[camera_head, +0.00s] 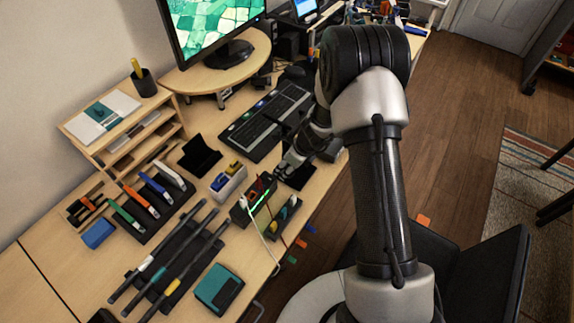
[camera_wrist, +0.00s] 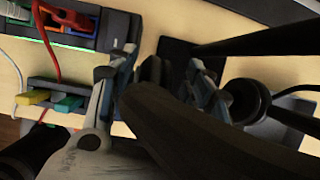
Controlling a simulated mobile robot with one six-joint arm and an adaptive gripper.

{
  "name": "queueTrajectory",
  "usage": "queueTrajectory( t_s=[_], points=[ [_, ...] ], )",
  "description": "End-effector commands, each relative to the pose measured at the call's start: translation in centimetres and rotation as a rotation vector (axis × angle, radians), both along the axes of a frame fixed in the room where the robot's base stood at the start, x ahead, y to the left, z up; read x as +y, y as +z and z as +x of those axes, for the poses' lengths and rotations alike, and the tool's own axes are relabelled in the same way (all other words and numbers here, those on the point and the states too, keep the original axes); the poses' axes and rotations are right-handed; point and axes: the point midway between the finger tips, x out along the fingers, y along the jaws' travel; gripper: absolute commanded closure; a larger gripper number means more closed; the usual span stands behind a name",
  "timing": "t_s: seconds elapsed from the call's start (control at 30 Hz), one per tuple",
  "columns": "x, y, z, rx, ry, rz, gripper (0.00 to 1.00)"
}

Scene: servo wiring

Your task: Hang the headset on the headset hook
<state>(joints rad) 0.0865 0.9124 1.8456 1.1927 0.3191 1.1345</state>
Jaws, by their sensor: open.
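My gripper (camera_head: 289,163) is over the desk's front part, beside a black pad and right of the wiring block. In the wrist view my gripper (camera_wrist: 163,75) has its two fingers apart, one on each side of a dark, curved, padded piece. This piece looks like part of the headset (camera_wrist: 190,135) and fills the lower middle of that view. I cannot tell whether the fingers touch it. In the head view my arm and gripper hide most of the headset. I cannot make out the headset hook in either view.
The wiring block (camera_head: 253,199) with red and white cables stands left of my gripper; it also shows in the wrist view (camera_wrist: 80,22). A keyboard (camera_head: 265,120) lies behind. Tool racks and a teal box (camera_head: 218,288) fill the left desk.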

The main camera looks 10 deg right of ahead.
Motion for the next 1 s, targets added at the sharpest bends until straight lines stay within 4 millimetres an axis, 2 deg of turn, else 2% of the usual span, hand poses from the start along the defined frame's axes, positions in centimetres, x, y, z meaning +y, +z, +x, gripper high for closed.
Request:
queueTrajectory(
  t_s=[0.27,0.37,0.7,0.83,1.0],
  points=[
    [-0.2,0.6,-0.1,-0.001,0.0,0.0,0.54],
    [-0.6,1.9,-0.5,-0.002,-0.002,0.0,0.54],
    [-2.5,8.4,-2.4,-0.003,-0.001,0.0,0.54],
    [-3.0,10.1,-2.9,-0.003,0.0,0.0,0.54],
    [-3.2,11.0,-3.3,0.0,0.0,0.0,0.54]
  ],
)
